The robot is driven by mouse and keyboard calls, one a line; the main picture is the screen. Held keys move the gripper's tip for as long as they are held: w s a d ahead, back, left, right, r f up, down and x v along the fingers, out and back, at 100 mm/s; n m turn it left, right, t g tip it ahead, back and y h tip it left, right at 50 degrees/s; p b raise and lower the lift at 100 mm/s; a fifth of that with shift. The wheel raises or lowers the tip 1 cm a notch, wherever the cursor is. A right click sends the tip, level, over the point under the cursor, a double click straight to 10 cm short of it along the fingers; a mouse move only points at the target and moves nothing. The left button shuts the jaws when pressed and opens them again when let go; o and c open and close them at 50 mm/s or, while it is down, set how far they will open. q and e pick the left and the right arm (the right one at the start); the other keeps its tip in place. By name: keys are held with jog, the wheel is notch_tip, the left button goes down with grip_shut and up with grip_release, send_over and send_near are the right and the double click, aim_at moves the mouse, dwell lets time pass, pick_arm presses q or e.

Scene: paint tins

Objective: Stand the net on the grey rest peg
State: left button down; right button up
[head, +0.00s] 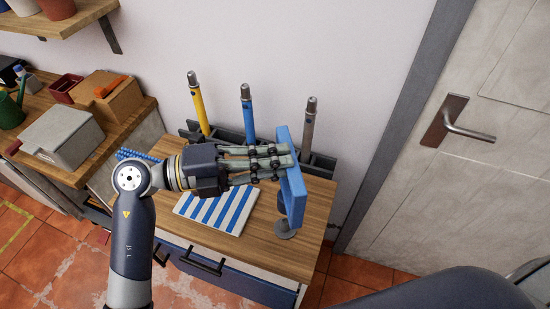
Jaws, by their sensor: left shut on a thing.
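My left gripper (285,163) reaches in from the left over the wooden cabinet top and is shut on a blue, flat, frame-like thing (291,185), seen nearly edge-on. I take it to be the net, but no mesh shows. It is held upright above the right part of the top. A small grey stand with a round foot (285,232) is on the top just below it, partly hidden by it. A grey pole with a metal tip (308,127) stands upright in the dark rack behind. I cannot tell which of these is the grey rest peg. My right gripper is out of view.
A yellow pole (198,103) and a blue pole (247,113) stand in the dark rack (323,168) by the wall. A blue-striped cloth (220,208) lies on the cabinet top (262,250). A grey box (62,136) is on the left bench. A door (470,150) is right.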

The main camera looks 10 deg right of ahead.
pick_arm(q)
jog(key=b, duration=0.4)
send_over(282, 195)
jog(key=a, duration=0.2)
jog(key=shift+f, duration=2.9)
jog(key=shift+d, duration=0.2)
jog(key=shift+f, duration=0.6)
jog(key=shift+f, duration=0.35)
jog(key=shift+f, duration=0.7)
jog(key=shift+f, duration=1.1)
